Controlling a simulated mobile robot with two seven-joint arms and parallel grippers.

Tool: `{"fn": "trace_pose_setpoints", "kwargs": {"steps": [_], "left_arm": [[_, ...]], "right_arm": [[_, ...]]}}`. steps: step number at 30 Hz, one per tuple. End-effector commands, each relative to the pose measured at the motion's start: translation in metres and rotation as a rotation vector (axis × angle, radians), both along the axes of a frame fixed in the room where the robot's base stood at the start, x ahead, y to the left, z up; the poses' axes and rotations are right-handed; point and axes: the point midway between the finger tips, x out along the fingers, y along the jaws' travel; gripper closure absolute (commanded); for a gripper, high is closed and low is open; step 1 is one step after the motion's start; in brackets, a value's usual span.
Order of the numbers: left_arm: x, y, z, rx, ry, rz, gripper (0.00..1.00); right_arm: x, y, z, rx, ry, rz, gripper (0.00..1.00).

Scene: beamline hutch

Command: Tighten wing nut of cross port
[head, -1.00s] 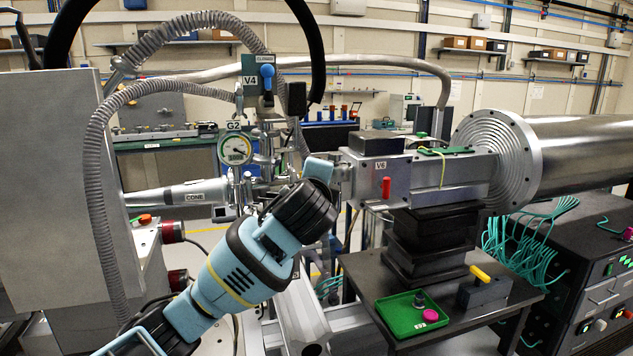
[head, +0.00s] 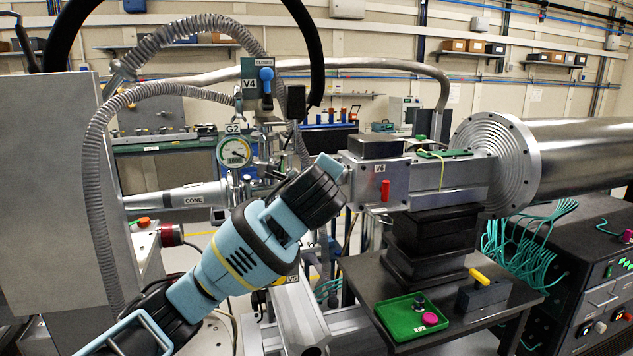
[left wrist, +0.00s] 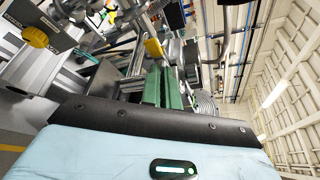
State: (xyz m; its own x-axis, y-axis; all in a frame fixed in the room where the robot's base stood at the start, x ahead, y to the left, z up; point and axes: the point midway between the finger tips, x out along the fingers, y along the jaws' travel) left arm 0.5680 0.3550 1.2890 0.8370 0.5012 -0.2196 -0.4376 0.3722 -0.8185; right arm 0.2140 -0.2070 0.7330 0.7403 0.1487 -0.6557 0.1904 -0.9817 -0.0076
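Metal vacuum fittings (head: 262,180) stand between the cone pipe and the V6 valve in the head view. My arm covers part of them, and I cannot make out the cross port's wing nut. My left gripper's wrist is in front of these fittings, close to the V6 valve block (head: 398,170); its fingertips are hidden there. In the left wrist view, two green bars lie close together beyond my light blue hand, with a yellow piece (left wrist: 153,47) near their far end. I cannot tell whether the gripper holds anything. My right gripper is not in view.
A cone pipe (head: 180,196) and grey hose are nearby. A green tray (head: 395,322) sits on the dark table (head: 360,268) with a yellow-handled block (head: 484,292).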

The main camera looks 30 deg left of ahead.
Motion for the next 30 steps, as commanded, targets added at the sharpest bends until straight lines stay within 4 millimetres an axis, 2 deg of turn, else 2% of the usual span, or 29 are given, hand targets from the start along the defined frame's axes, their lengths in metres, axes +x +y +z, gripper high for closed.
{"fn": "trace_pose_setpoints", "kwargs": {"steps": [4, 9, 10, 20, 30], "left_arm": [[0.0, -0.002, -0.002, -0.002, 0.006, -0.004, 1.0], [0.0, -0.001, -0.002, -0.002, 0.004, -0.002, 0.76], [0.0, -0.001, -0.002, -0.002, 0.004, -0.002, 0.75], [-0.003, -0.003, 0.0, -0.001, -0.001, -0.002, 0.75], [-0.044, -0.028, 0.011, -0.001, -0.002, -0.005, 0.75]], "right_arm": [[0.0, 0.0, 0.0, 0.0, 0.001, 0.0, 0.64], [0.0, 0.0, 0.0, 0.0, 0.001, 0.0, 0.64], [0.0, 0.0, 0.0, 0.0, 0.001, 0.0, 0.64], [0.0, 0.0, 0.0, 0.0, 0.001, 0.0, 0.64], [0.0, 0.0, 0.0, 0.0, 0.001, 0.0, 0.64]]}}
